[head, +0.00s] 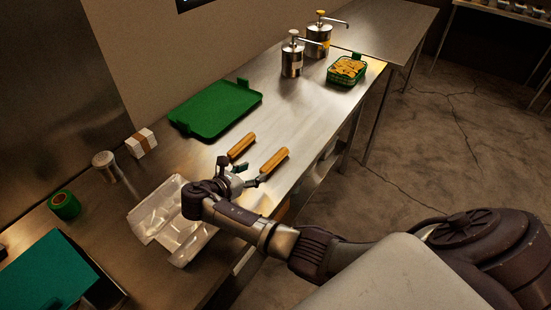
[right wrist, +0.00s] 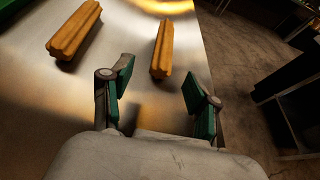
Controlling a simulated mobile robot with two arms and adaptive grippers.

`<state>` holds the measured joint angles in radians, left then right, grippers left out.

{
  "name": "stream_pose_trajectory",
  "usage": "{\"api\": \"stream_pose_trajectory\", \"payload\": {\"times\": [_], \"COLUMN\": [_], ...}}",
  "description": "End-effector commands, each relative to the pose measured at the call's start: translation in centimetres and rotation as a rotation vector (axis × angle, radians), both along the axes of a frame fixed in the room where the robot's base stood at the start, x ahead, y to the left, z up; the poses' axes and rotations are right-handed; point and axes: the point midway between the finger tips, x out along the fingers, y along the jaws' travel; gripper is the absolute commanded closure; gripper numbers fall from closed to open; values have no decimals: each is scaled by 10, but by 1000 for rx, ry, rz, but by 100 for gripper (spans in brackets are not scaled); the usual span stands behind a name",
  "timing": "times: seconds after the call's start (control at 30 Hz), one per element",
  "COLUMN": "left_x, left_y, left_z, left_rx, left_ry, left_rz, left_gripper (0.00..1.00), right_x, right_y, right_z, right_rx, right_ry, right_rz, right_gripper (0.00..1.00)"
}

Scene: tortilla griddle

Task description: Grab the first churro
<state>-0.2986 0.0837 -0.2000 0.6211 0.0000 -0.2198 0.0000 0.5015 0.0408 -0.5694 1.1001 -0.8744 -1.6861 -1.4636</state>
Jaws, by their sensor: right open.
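Two ridged golden-brown churros lie apart on the steel table. In the head view the left churro (head: 241,146) is farther back and the right churro (head: 274,160) is nearer the table's front edge. My right gripper (head: 243,174) is open and empty, just short of the churros. In the right wrist view its green-padded fingers (right wrist: 155,95) are spread. The right churro (right wrist: 162,48) is ahead of the gap between them. The left churro (right wrist: 75,30) lies to the left of the fingers. My left gripper is not in view.
A green tray (head: 218,108) lies behind the churros. Two pump dispensers (head: 292,58) and a green box of yellow food (head: 346,69) stand farther back. The table right of the churros is clear.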

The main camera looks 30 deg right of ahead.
Motion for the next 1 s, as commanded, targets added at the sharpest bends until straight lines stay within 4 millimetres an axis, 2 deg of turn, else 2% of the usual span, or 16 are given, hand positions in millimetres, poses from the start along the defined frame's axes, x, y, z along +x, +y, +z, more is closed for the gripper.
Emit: {"api": "stream_pose_trajectory", "payload": {"times": [0.1,0.23,0.37,0.5,0.6,0.73,0.93,1.0], "left_x": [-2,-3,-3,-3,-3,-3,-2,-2], "left_y": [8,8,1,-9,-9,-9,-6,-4], "left_z": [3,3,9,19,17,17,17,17], "left_rx": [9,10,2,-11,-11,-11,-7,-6], "left_ry": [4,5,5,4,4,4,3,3], "left_rz": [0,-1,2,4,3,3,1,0], "left_gripper": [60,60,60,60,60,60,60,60], "right_x": [6,9,11,14,19,21,21,21], "right_y": [-18,-26,-36,-58,-69,-76,-76,-76], "right_z": [-6,-11,-11,-13,-21,-25,-25,-25], "right_rx": [-1,0,-2,-2,-1,0,1,1], "right_ry": [1,1,2,3,2,2,1,1], "right_rz": [-1,0,-1,-3,0,1,1,1], "right_gripper": [40,40,40,40,40,40,40,50]}}
